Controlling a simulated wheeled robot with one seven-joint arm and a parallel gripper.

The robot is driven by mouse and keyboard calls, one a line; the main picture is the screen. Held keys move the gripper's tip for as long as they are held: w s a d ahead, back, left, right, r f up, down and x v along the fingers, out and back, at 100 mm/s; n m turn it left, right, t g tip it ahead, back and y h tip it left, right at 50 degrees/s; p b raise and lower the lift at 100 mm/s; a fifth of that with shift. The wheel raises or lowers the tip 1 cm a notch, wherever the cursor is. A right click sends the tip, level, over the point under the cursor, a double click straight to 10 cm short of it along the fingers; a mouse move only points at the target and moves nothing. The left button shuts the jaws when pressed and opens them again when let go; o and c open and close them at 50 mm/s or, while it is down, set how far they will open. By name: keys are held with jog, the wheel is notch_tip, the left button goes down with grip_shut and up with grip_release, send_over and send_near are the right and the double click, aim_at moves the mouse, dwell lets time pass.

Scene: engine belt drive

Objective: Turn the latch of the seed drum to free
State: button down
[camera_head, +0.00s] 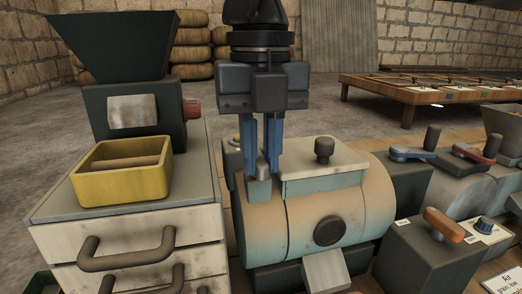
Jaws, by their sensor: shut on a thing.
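The seed drum (285,220) is a beige and worn-teal cylinder lying on its side in the middle of the view, with a dark round cap on its front end. A pale lid with a dark knob sits on its top. The latch (262,171) is a small grey piece standing above a teal block at the lid's left side. My gripper (261,160) points straight down over that spot. Its two blue fingers are shut on the latch, one on each side. The fingers partly hide the latch, so its exact turn is hard to tell.
A drawer cabinet (190,237) stands close on the left, bearing a yellow box (124,172) and a dark hopper (115,45). Dark machine boxes with an orange handle (444,224) and red and blue levers stand on the right. A low wooden table (440,92) is behind.

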aim_at(260, 160)
jog(key=c, duration=1.1)
grip_release()
jog(key=shift+o, duration=0.2)
jog(key=shift+r, duration=0.1)
notch_tip(260, 160, up, 8)
jog(key=shift+f+p, duration=0.2)
jog(key=shift+p, duration=0.2)
